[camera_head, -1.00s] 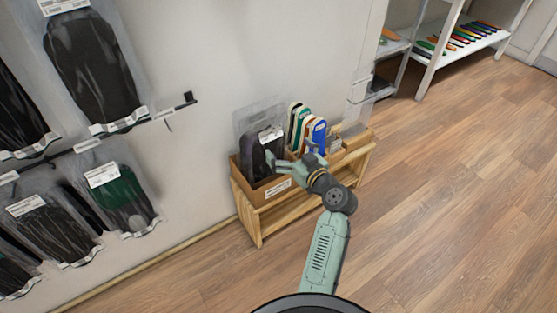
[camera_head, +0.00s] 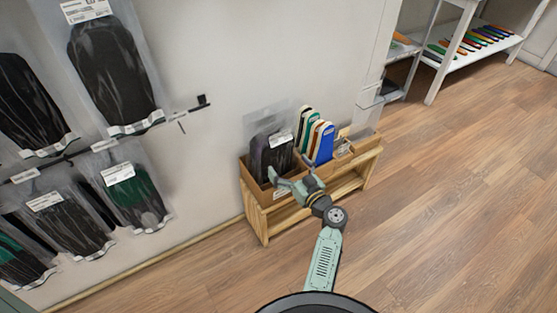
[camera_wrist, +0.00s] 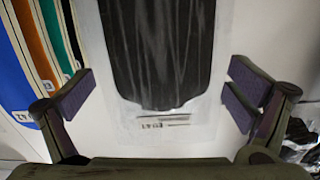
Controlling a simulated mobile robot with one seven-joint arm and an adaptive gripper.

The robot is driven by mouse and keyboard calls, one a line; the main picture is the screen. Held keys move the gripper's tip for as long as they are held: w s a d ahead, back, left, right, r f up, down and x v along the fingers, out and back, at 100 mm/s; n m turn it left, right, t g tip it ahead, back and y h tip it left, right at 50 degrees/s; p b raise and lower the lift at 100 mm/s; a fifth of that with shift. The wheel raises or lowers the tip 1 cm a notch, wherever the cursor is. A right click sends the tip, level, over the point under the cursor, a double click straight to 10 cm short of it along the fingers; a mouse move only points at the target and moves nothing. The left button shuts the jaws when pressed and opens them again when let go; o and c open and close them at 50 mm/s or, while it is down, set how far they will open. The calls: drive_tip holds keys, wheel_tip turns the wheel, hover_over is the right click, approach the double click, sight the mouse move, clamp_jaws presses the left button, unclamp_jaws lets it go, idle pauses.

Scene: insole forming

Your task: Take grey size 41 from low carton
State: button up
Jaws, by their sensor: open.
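The low carton (camera_head: 253,184) is a brown cardboard box at the left end of a low wooden bench by the wall. A dark grey insole pair in a clear bag (camera_head: 272,155) stands upright in it with a white label. My gripper (camera_head: 286,182) is open in front of the carton. In the wrist view my gripper (camera_wrist: 160,95) has its two fingers apart, one on each side of the bagged dark insoles (camera_wrist: 160,50).
Blue, green, orange and white insoles (camera_head: 318,142) stand just right of the carton, close to the left finger in the wrist view. Bagged insoles (camera_head: 112,70) hang on wall hooks at left. A white shelf (camera_head: 470,52) stands at the back right. The wooden floor (camera_head: 440,190) is clear.

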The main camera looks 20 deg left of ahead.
sight(281, 157)
drive_tip(key=x, duration=0.3)
drive_tip(key=shift+a+r+p, duration=0.1)
drive_tip(key=shift+r+p, duration=0.05)
drive_tip(key=shift+p, duration=0.15)
drive_tip(key=shift+c, duration=0.2)
drive_tip(key=c, duration=1.3)
drive_tip(key=shift+o, duration=0.2)
drive_tip(key=shift+r, duration=0.1)
